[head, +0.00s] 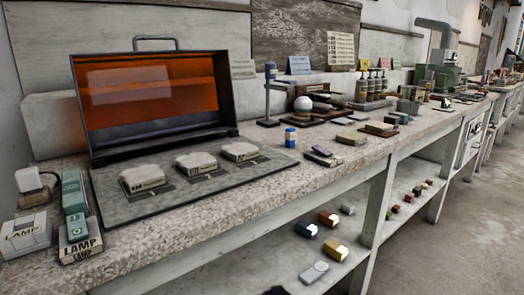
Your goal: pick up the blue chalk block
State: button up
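Several blue things show in the head view, and I cannot tell for sure which is the blue chalk block. A small blue piece with a pale band (291,137) stands upright on the bench, right of the dark tray. A dark blue block (306,229) with a pale end lies on the lower shelf. A flat purple-blue block (322,150) lies on the bench further right, partly on a pale piece. Nothing touches the upright blue piece. My gripper is not clearly in view; a small dark shape at the bottom edge is too cut off to identify.
An open case with an orange panel (150,95) stands behind a dark tray (130,208) holding three pale blocks. Lamp boxes (80,240) stand at the left. A thin stand (269,95) and a white sphere (303,104) are behind the blue piece. Floor (450,240) at right is clear.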

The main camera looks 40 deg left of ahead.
aim_at(290, 133)
jog(key=k, duration=0.25)
jog(key=u, duration=0.9)
